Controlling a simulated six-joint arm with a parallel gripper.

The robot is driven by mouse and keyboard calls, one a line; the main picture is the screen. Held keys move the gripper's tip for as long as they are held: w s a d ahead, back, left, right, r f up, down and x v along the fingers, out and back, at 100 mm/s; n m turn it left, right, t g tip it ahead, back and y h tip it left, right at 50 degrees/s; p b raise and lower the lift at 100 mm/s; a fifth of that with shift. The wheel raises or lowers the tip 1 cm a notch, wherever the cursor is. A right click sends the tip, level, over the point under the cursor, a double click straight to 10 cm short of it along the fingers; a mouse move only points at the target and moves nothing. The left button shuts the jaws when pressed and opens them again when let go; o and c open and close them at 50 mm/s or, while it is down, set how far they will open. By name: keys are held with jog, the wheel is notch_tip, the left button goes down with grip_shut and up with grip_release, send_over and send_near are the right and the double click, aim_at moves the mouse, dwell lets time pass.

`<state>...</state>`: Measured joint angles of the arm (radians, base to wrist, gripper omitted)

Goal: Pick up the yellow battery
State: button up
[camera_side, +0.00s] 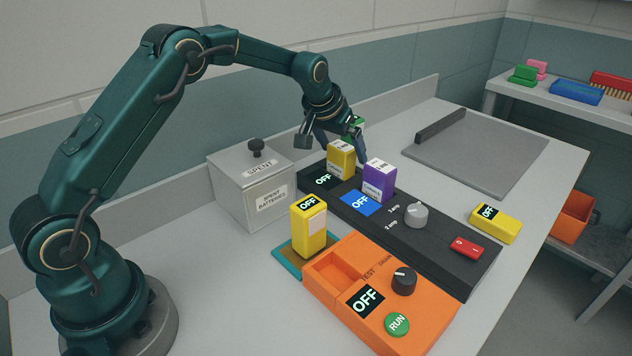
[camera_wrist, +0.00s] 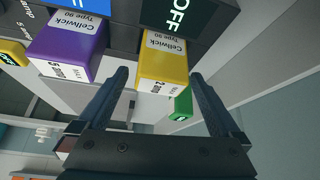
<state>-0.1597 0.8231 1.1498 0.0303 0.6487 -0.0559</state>
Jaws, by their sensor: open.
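My gripper (camera_side: 338,138) is open, just above and behind the charger's yellow battery. In the wrist view, that yellow battery (camera_wrist: 163,65) appears between the tips of my open gripper (camera_wrist: 159,77); I cannot tell whether they touch it. A purple battery (camera_side: 378,181) stands beside it in the charger.
The black charger (camera_side: 440,252) has a grey knob and red switch. The orange tester (camera_side: 350,313) is in front, its slot empty. A grey spent-batteries box (camera_side: 231,195) stands left. A green object (camera_side: 357,127) is partly hidden behind my gripper. A grey board (camera_side: 475,150) lies at the back.

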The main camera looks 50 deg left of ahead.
grip_shut()
jog(key=shift+r, duration=0.1)
